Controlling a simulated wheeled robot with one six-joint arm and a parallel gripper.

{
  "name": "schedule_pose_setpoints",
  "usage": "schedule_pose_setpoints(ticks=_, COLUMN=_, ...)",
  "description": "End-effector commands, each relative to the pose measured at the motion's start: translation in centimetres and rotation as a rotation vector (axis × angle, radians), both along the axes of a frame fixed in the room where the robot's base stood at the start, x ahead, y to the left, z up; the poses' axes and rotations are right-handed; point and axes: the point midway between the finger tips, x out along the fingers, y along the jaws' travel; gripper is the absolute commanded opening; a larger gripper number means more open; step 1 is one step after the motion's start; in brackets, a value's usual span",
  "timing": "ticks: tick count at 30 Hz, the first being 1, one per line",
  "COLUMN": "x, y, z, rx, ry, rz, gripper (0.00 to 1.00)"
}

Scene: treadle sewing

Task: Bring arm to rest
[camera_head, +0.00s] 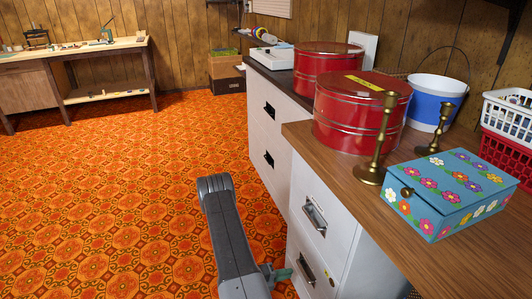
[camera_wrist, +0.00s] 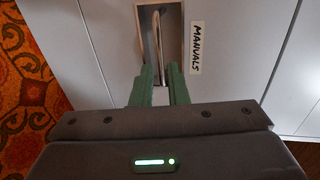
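My gripper (camera_wrist: 161,72) has two green fingers in front of a grey-white drawer front. The fingers stand a little apart, one on each side of the lower end of a metal pull handle (camera_wrist: 157,35) set in a recess. I cannot tell whether they touch it. A label reading MANUALS (camera_wrist: 197,48) is beside the recess. In the head view, my grey arm reaches down along the left side of the white filing cabinet (camera_head: 330,245), and a green part of my gripper (camera_head: 276,273) shows low beside it, near the lower handle (camera_head: 306,268). The fingertips are mostly hidden there.
The wooden cabinet top (camera_head: 400,220) holds red tins (camera_head: 360,110), brass candlesticks (camera_head: 375,150), a flowered blue box (camera_head: 447,195), a bucket (camera_head: 435,103) and baskets (camera_head: 505,150). Orange carpet (camera_head: 120,200) is open to the left. A workbench (camera_head: 85,52) stands at the far wall.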

Motion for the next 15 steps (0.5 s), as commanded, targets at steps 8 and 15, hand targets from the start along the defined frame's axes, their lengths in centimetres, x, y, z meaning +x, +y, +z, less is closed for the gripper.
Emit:
schedule_pose_setpoints(ticks=8, x=1.2, y=-3.5, z=-0.9, rx=-0.001, ry=0.000, rz=-0.004, gripper=0.14)
schedule_pose_setpoints(ticks=15, x=2.1, y=-6.0, z=-1.5, rx=0.001, ry=0.001, rz=-0.001, gripper=0.14)
